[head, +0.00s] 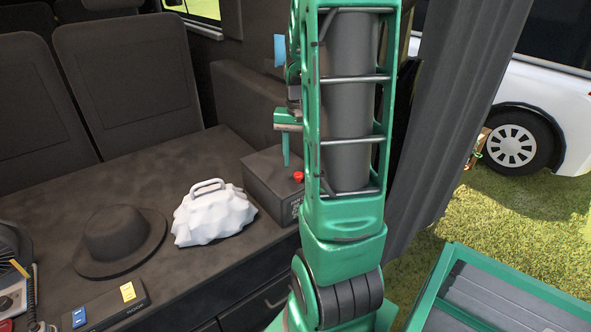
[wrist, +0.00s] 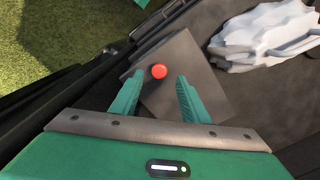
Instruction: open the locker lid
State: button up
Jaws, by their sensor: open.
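The locker is a dark grey box (head: 262,178) at the back right of the dark counter, beside the side panel. Its lid (wrist: 180,65) looks closed and carries a red knob (head: 298,177). In the wrist view the knob (wrist: 159,71) lies just beyond my gripper, roughly between the lines of the two fingers. My gripper (wrist: 156,88) is open and empty, its green fingers apart over the lid. In the head view my gripper (head: 285,150) shows above the box, partly hidden by my arm. I cannot tell the exact height of the fingers above the knob.
A white lumpy bag (head: 212,218) with a handle sits left of the box. Seats (head: 130,80) stand behind. Grass lies outside at right.

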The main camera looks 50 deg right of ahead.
aim_at(298, 174)
jog(key=shift+f, duration=2)
grip_shut()
